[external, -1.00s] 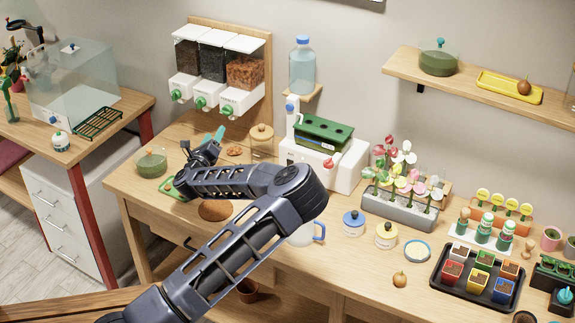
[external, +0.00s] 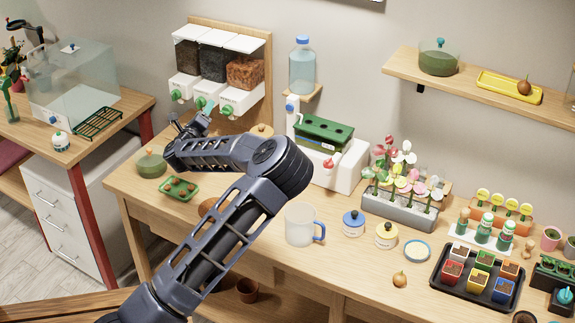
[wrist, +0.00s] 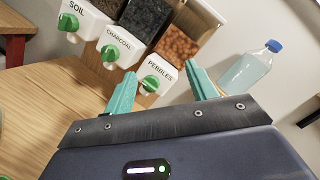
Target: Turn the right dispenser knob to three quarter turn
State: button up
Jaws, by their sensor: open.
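The right dispenser, labelled PEBBLES in the wrist view (wrist: 158,72), holds orange-brown pebbles. Its green knob (wrist: 151,84) is on the white front; it also shows in the external view (external: 227,110). My gripper (wrist: 162,82) is open, with two teal fingers. In the wrist view the knob appears between the fingertips, nearer the left one, with nothing held. In the external view my gripper (external: 208,111) is just in front of the dispensers, raised above the table. I cannot tell the knob's exact turn angle.
The charcoal dispenser (wrist: 119,46) and soil dispenser (wrist: 76,18) stand to the left with green knobs. A blue-capped bottle (external: 302,68) is to the right. A green tray (external: 180,188), a green bowl (external: 151,163) and a clear mug (external: 299,224) stand on the table (external: 140,206).

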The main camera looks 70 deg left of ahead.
jog(key=s+a+f+n+g+h, duration=0.1)
jog(key=s+f+n, duration=0.2)
jog(key=f+n, duration=0.3)
jog(key=s+a+f+n+g+h, duration=0.1)
jog(key=s+a+f+n, duration=0.2)
jog(key=f, duration=0.6)
jog(key=w+d+r+n+t+h, duration=0.1)
jog(key=w+d+r+n+t, duration=0.15)
jog(key=r+n, duration=0.5)
jog(key=w+d+r+n+t, duration=0.2)
jog(key=w+r+n, duration=0.25)
jog(key=r, duration=0.65)
send_near(223, 112)
jog(key=shift+n, duration=0.3)
jog(key=x, duration=0.9)
jog(key=shift+w+a+f, duration=0.1)
jog(key=shift+w+a, duration=0.05)
jog(key=shift+a, duration=0.15)
